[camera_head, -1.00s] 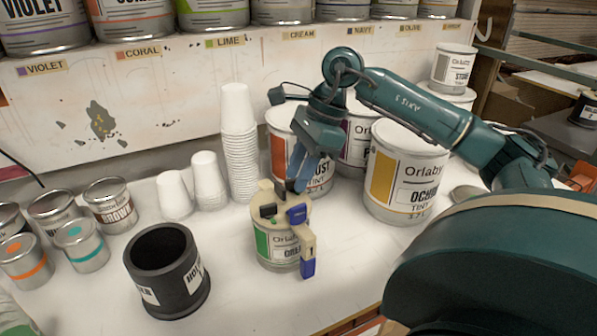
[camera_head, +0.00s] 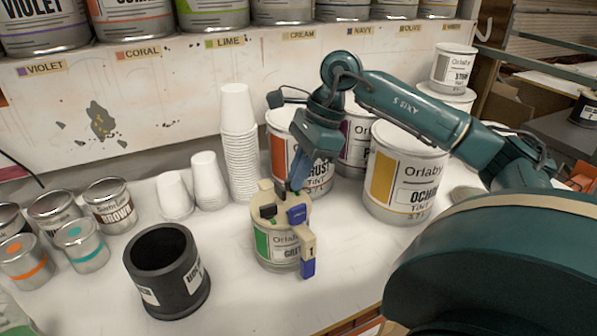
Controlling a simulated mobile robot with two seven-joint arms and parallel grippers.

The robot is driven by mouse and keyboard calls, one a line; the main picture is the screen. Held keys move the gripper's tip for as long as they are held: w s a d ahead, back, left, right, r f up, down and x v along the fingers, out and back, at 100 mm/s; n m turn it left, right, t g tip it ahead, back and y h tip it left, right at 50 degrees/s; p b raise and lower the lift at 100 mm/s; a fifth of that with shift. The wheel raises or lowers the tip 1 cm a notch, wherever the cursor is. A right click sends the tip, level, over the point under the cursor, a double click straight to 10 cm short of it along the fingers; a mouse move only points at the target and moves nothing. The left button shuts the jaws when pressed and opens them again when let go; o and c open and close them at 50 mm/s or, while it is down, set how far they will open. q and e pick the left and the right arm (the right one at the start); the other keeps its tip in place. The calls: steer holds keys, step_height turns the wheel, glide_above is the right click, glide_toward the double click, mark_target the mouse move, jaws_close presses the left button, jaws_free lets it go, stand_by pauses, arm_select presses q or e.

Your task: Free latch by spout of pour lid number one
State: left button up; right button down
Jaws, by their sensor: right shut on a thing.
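A small can with a green-striped label (camera_head: 277,245) stands upright on the white table. It wears a beige pour lid (camera_head: 264,195). The lid's spout (camera_head: 309,243) points toward the front right, bears a 1 and has a blue end. A blue piece (camera_head: 297,214) sits where the spout meets the lid, and a dark latch (camera_head: 268,211) is to its left. My right gripper (camera_head: 294,187) reaches down from behind, its fingertips shut at the lid's back right edge. The exact part between the fingertips is too small to tell. My left gripper is out of view.
A black holder (camera_head: 167,270) stands left of the can. White cup stacks (camera_head: 238,145) and large tint cans (camera_head: 405,172) stand behind it. Several small tins (camera_head: 109,205) are at the left. The table is clear in front of the can. My arm fills the right side.

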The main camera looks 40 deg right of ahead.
steer(key=shift+n, duration=0.5)
steer(key=c, duration=1.5)
jaws_free()
steer(key=shift+c, duration=0.2)
steer(key=p+v, duration=0.1)
steer(key=v, duration=1.2)
steer(key=shift+w+d, duration=0.2)
steer(key=shift+d, duration=0.05)
